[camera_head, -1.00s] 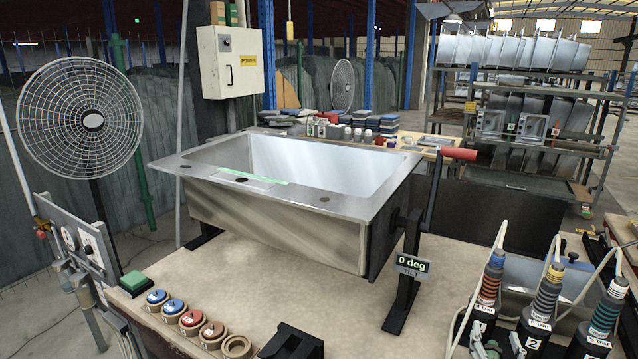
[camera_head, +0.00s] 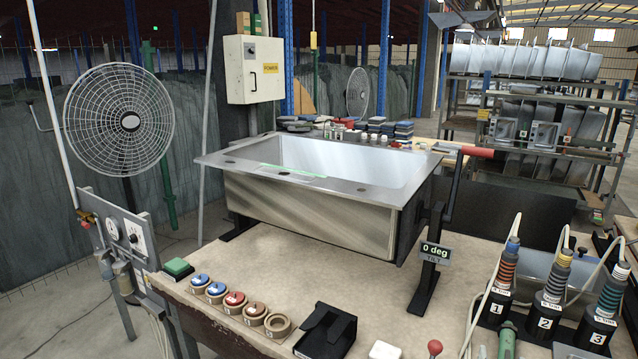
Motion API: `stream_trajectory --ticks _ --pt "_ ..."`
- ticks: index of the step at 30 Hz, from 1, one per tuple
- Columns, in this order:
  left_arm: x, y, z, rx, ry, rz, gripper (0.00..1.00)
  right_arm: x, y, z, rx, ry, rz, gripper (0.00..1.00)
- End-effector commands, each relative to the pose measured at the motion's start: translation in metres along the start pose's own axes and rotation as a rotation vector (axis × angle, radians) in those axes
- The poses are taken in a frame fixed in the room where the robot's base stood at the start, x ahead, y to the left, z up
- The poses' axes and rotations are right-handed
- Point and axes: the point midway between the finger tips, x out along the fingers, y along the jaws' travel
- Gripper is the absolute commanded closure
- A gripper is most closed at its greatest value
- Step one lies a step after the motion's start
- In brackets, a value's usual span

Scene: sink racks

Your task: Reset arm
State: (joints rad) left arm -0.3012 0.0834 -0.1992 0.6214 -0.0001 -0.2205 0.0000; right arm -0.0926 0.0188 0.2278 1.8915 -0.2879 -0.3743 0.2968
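Neither of my grippers and no part of my arms shows in the head view. A steel sink (camera_head: 310,218) sits level on a tilting stand on the workbench (camera_head: 290,262). The stand's display (camera_head: 435,253) reads 0 deg. A crank with a red handle (camera_head: 463,151) rises at the sink's right end. A green strip lies on the sink's front rim.
Along the bench's front stand a green block (camera_head: 178,268), several round pads (camera_head: 235,302), a black box (camera_head: 325,331) and numbered tools (camera_head: 497,301). A fan (camera_head: 118,118) and gauge panel (camera_head: 127,236) are at left. Bare bench lies before the sink.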

Motion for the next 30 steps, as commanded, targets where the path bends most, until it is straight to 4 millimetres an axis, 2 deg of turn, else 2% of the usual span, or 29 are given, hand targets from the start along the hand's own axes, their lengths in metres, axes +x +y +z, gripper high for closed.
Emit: stream_trajectory --ticks 6,11,14,18,21,30 --pt "0.000 0.007 -0.012 -0.004 0.017 0.008 0.60 -0.028 -0.010 0.029 -0.037 -0.149 -0.021 0.44" --pt "0.000 0.006 -0.008 -0.003 0.012 0.007 0.60 -0.062 -0.023 0.059 -0.077 -0.307 -0.056 0.44" --pt "0.000 0.005 -0.004 -0.002 0.005 0.006 0.60 -0.096 -0.033 0.081 -0.114 -0.438 -0.094 0.44" --pt "0.000 0.004 -0.001 -0.001 0.001 0.005 0.60 -0.157 -0.048 0.113 -0.177 -0.648 -0.169 0.44" --pt "0.000 0.004 -0.001 -0.001 0.001 0.005 0.60 -0.196 -0.055 0.127 -0.217 -0.767 -0.220 0.44" --pt "0.000 0.003 0.000 0.000 0.000 0.003 0.60 -0.293 -0.065 0.148 -0.316 -1.037 -0.362 0.44"
